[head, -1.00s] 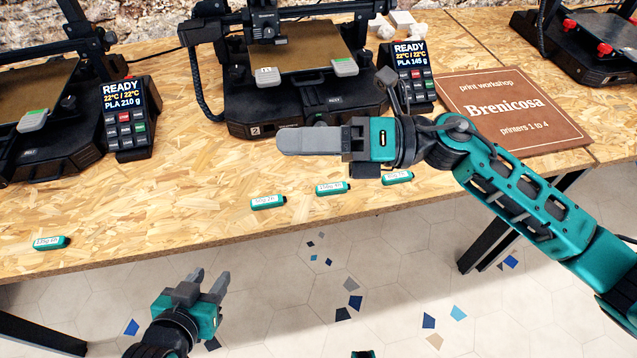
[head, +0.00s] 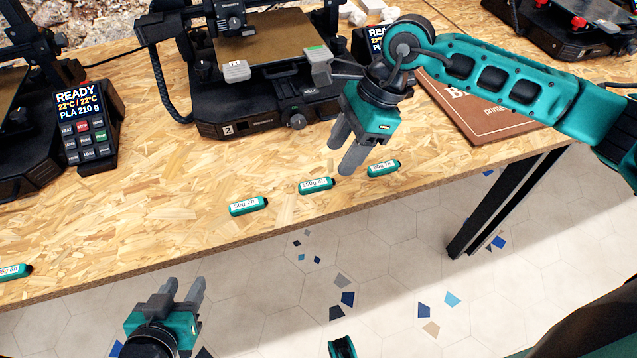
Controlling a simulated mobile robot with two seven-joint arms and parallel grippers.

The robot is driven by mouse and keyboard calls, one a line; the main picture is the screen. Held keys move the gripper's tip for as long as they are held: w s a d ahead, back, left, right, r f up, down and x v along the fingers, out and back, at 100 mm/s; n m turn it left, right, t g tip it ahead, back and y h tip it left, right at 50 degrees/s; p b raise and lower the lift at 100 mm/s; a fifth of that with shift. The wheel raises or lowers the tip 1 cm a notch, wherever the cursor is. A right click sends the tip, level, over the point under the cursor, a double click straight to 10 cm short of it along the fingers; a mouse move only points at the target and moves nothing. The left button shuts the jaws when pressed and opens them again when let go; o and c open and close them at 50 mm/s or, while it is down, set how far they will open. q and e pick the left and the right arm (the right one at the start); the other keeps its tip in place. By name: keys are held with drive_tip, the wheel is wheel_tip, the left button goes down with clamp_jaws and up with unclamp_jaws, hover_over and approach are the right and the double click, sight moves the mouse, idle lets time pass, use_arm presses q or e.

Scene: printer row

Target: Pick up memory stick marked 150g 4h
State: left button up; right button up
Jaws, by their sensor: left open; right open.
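The memory stick marked 150g 4h (head: 317,186) is a small teal stick with a white label. It lies on the wooden table near the front edge, in the middle of three sticks; its label is small but seems to read 150g 4h. My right gripper (head: 343,160) is open and empty, pointing down above the table, just behind and right of that stick and apart from it. My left gripper (head: 184,288) is open and empty, low in front of the table edge.
Similar sticks lie to the left (head: 249,206), to the right (head: 384,168) and at the far left edge (head: 14,272). Printer 2 (head: 265,118) stands behind my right gripper. A brown sign (head: 470,115) lies under my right arm. The table front between the sticks is bare.

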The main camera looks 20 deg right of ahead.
sight(326, 181)
drive_tip(key=shift+x, duration=3.2)
drive_tip(key=shift+c, duration=0.3)
clamp_jaws()
